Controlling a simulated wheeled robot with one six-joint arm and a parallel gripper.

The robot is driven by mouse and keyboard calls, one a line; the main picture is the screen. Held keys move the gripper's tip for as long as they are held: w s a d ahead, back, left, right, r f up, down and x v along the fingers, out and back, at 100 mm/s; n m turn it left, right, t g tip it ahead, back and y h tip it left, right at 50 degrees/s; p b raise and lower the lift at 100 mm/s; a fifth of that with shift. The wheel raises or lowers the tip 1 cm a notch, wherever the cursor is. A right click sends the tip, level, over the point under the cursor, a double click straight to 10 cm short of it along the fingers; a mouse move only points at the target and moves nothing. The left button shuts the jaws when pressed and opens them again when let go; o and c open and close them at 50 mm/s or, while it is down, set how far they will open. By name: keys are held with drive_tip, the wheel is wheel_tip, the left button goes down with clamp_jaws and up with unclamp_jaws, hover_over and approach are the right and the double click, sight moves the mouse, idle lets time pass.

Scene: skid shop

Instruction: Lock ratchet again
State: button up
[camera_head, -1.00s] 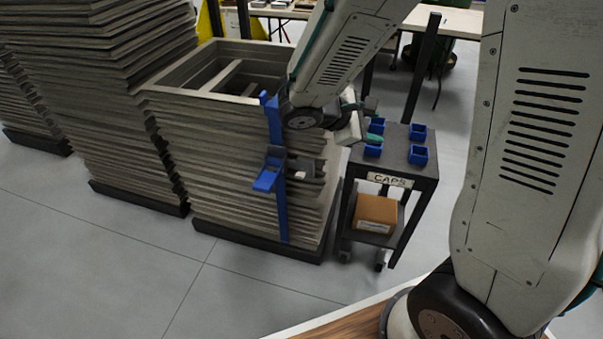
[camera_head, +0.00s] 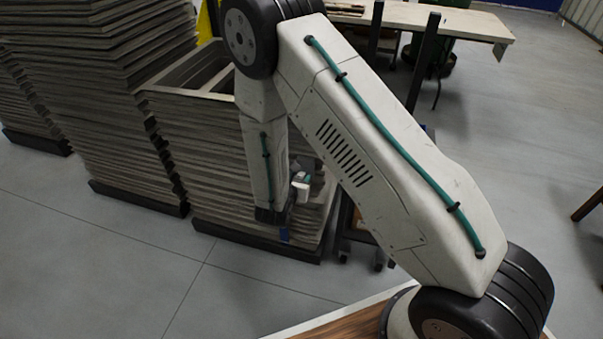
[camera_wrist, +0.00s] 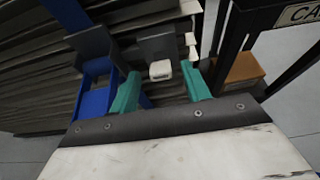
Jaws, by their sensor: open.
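The ratchet shows in the wrist view as a blue open-framed part (camera_wrist: 93,92) with dark grey plates beside it and a small pale block (camera_wrist: 160,70) to its right. The blue strap (camera_wrist: 68,14) runs up from it along the stack. My gripper (camera_wrist: 161,73) is open, its two teal fingers either side of the pale block. I cannot tell whether they touch it. The blue part lies left of the left finger.
The strapped stack of grey frames (camera_head: 205,120) stands on a dark base, with more stacks to its left. A dark cart with a sign (camera_wrist: 300,12) and a cardboard box (camera_wrist: 243,70) stands close on the right. Floor in front is clear.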

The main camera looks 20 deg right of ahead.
sight(302, 172)
drive_tip(key=shift+x, duration=2.35)
clamp_jaws()
